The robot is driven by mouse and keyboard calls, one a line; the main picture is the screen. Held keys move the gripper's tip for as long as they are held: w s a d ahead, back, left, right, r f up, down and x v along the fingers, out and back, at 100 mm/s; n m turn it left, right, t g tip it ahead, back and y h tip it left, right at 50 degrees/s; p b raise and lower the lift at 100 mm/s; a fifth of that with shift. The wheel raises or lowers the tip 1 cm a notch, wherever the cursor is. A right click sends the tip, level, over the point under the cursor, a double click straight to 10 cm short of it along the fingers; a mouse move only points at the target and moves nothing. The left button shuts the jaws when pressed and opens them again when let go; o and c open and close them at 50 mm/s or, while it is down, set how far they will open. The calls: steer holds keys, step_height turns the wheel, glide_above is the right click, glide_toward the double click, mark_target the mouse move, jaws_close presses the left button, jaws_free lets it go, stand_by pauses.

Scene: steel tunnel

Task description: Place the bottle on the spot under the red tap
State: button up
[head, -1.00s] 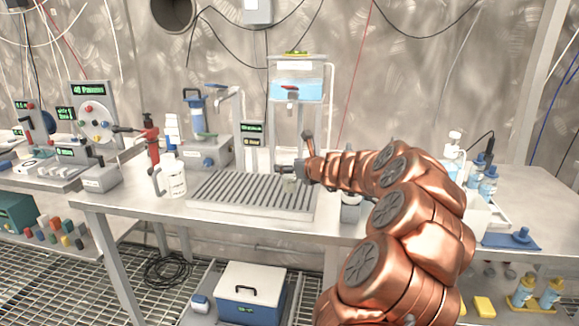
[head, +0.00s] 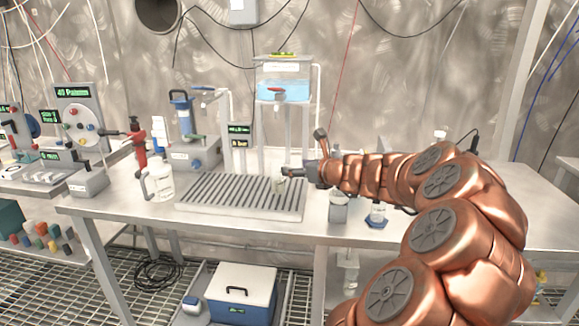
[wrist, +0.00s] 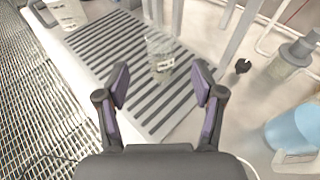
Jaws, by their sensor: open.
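A small clear container with a dark-printed label, seemingly the bottle, stands upright on the slatted drain tray (head: 225,197), near its right side (head: 279,185). It also shows in the wrist view, as the clear bottle (wrist: 160,52). The red tap (head: 276,91) is on the front of the water tank, above and behind the tray. My gripper (head: 292,173) is just right of the bottle. In the wrist view my gripper (wrist: 162,84) is open and empty, with the bottle beyond its fingertips, roughly in line with the gap. The exact marked spot cannot be made out.
A white jug (head: 160,183) stands left of the tray. A grey-lidded jar (head: 338,209) and a small blue-based bottle (head: 377,214) stand to its right, under my arm. The tank's posts rise behind the tray. The tray's front left is clear.

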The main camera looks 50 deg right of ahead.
steer(key=shift+v, duration=0.8)
steer(key=shift+a, duration=0.1)
